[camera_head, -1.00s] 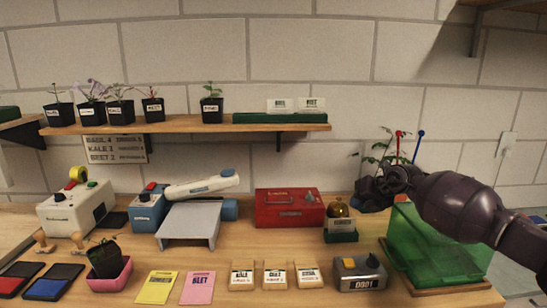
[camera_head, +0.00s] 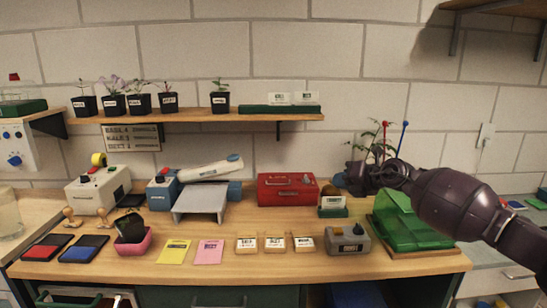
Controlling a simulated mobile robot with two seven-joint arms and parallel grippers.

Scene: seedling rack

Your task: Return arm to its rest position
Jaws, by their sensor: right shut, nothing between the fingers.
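My right arm comes in from the right edge in the head view. The gripper is shut and empty, apart from the things on the bench. My left gripper is not in view.
The wooden bench (camera_head: 300,262) carries a red box (camera_head: 288,190), a grey counter (camera_head: 348,240), a pink pot (camera_head: 133,243), and coloured pads. A wall shelf (camera_head: 200,116) holds several potted seedlings. Red and blue pins stand behind the gripper.

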